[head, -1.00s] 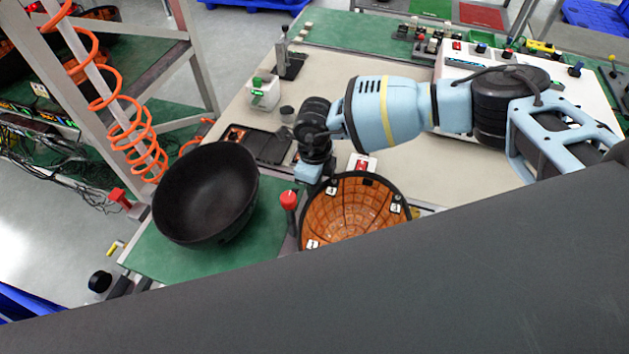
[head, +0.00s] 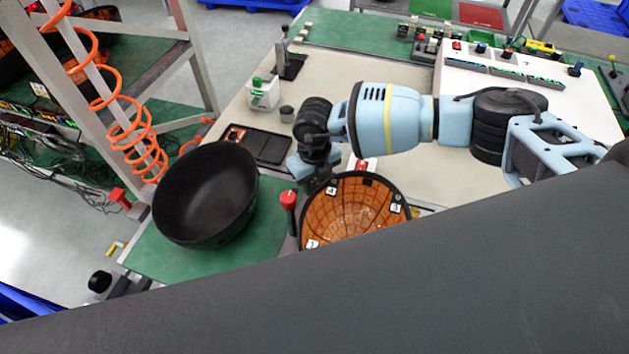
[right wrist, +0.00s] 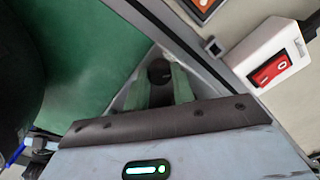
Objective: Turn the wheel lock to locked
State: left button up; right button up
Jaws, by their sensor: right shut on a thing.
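My right gripper (right wrist: 160,85) is shut on a dark round knob (right wrist: 160,72), which shows between its two fingers in the right wrist view. I take this knob to be the wheel lock's handle, but its markings and position cannot be read. In the head view the right gripper (head: 316,178) points down at the top edge of an orange-lined bowl (head: 350,215); its fingertips and the knob are hidden there. My left gripper is not in view.
A red-topped lever (head: 289,200) stands just left of the orange-lined bowl. A large black bowl (head: 205,195) rests on the green mat (head: 265,225). A white box with a red rocker switch (right wrist: 271,70) is close on the right. A black tray (head: 262,148) lies behind.

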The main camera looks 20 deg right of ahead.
aim_at(315, 186)
jog(key=m, duration=0.7)
jog(key=shift+r, duration=0.1)
jog(key=shift+w, duration=0.1)
dwell(0.4)
jog(key=o, duration=1)
jog(key=shift+r, duration=3.85)
